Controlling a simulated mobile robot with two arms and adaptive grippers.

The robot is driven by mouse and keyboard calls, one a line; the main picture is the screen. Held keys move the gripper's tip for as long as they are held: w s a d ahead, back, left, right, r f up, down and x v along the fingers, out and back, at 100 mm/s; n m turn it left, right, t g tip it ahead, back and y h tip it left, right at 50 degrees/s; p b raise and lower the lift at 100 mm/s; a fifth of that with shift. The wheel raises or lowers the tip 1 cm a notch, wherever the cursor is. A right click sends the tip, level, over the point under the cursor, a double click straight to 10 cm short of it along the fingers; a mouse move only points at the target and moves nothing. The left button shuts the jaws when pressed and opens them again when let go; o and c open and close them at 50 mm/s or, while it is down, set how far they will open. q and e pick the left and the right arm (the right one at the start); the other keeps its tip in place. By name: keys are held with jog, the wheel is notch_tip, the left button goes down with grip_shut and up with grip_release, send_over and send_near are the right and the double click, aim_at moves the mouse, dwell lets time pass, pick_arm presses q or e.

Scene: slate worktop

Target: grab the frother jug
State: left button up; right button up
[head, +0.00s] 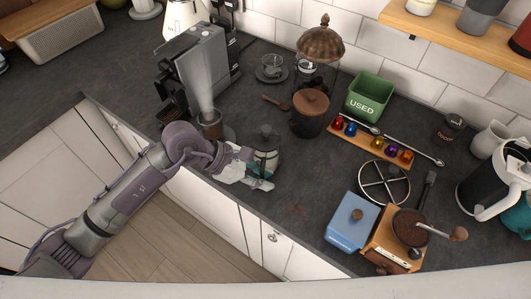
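The frother jug (267,142) looks to be the small glass vessel with a dark lid and a pale lower part, upright near the front edge of the worktop. My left gripper (257,172) reaches in from the left at its lower side. One pale finger shows in front of the jug's base, and another part of the gripper lies against its left side. The gripper hides part of the jug, and I cannot tell whether the fingers press on it or stand open around it. My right gripper is not in view.
An espresso machine (199,67) stands behind my arm, with a glass of brown drink (210,124) close by. A brown-lidded canister (310,110) is behind the jug to the right. Further right are a capsule tray (365,140), a round metal stand (384,183) and a coffee grinder (388,240).

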pick_arm(q)
grip_shut()
jog(key=shift+r, duration=0.15)
